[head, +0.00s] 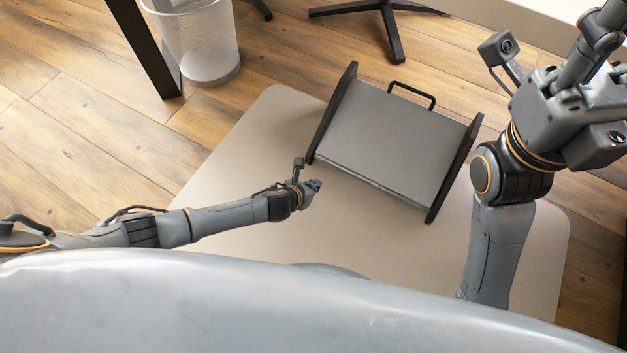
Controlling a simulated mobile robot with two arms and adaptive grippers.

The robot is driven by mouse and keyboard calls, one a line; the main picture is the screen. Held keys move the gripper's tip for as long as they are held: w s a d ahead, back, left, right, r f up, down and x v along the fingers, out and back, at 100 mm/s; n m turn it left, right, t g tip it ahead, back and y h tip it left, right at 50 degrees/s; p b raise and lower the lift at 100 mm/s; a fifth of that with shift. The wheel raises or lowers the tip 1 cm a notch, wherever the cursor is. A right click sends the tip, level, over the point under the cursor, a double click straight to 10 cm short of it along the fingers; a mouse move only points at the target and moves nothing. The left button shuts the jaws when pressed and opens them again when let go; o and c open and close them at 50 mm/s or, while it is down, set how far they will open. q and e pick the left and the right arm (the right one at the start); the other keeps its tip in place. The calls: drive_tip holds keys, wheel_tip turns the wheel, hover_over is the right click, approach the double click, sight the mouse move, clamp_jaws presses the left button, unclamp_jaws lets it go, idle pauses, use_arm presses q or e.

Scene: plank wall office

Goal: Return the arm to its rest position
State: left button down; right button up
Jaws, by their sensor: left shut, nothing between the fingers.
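My left arm comes in from the left. Its gripper (314,186) is small in the picture, shut and empty, above the pale floor mat, just left of and below the near left corner of a grey panel with dark side rails. My right arm rises at the right edge, close to the camera. Its gripper (598,38) points up towards the top right corner, and its fingertips run out of the picture, so its opening cannot be judged.
The grey panel unit (395,140) has a black handle on its far side. A clear waste bin (197,45) stands at the top left beside a dark table leg (145,45). A black chair base (385,20) is at the top. Wooden floor (60,130) lies open at left.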

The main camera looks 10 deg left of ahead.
use_arm(q)
drive_tip(key=shift+s+r, duration=0.2)
drive_tip(key=shift+r, duration=0.1)
